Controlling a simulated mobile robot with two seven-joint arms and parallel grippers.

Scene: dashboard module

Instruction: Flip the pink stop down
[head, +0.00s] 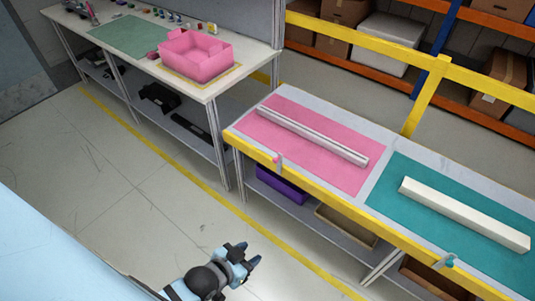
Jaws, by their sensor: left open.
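The small pink stop (279,160) is on the yellow front edge of the right-hand bench, beside the pink mat (340,172). It appears to stick up above the edge, though it is small in the picture. My left gripper (248,254) is open and empty. In the picture it is below the pink stop, over the floor side in front of the bench and well apart from it. My right gripper is not in view.
A pale rail (312,135) lies on the pink mat. A teal mat (400,205) bears a white bar (465,214), with a teal stop (444,262) at its front edge. Another table at left holds a pink bin (196,60). The floor between is clear.

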